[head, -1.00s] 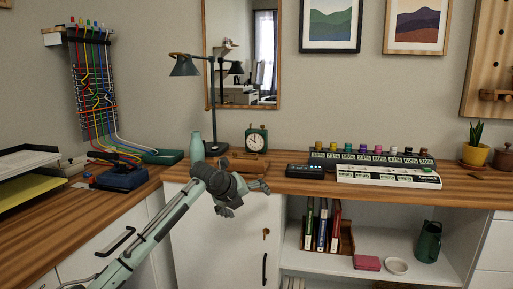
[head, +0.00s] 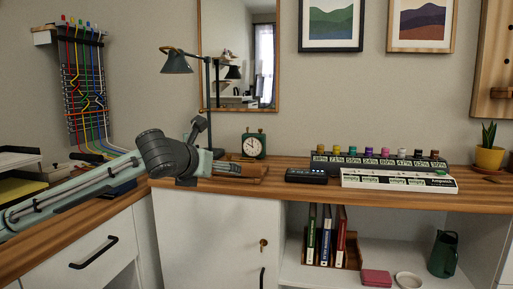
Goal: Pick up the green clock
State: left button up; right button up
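The green clock (head: 254,146) stands upright on the wooden desk, near the wall below the mirror. It has a dark green case and a round white face, and nothing touches it. My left arm reaches in from the left over the desk. Its dark joint is left of the clock. Part of what seems to be my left gripper (head: 197,130) sticks up beside the lamp pole, apart from the clock. Its fingers are not clear, so I cannot tell whether it is open. My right gripper is out of view.
A dark desk lamp (head: 176,63) stands behind my arm. A wooden item (head: 240,170) lies in front of the clock. A black box (head: 306,175) and a labelled rack with several coloured caps (head: 370,162) are to the right. A plant (head: 488,150) stands at the far right.

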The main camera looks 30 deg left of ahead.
aim_at(259, 143)
jog(key=i+j, duration=0.15)
jog(key=i, duration=0.25)
jog(key=i+j, duration=0.15)
jog(key=i, duration=0.3)
jog(key=i+j, duration=0.15)
jog(key=i, duration=0.25)
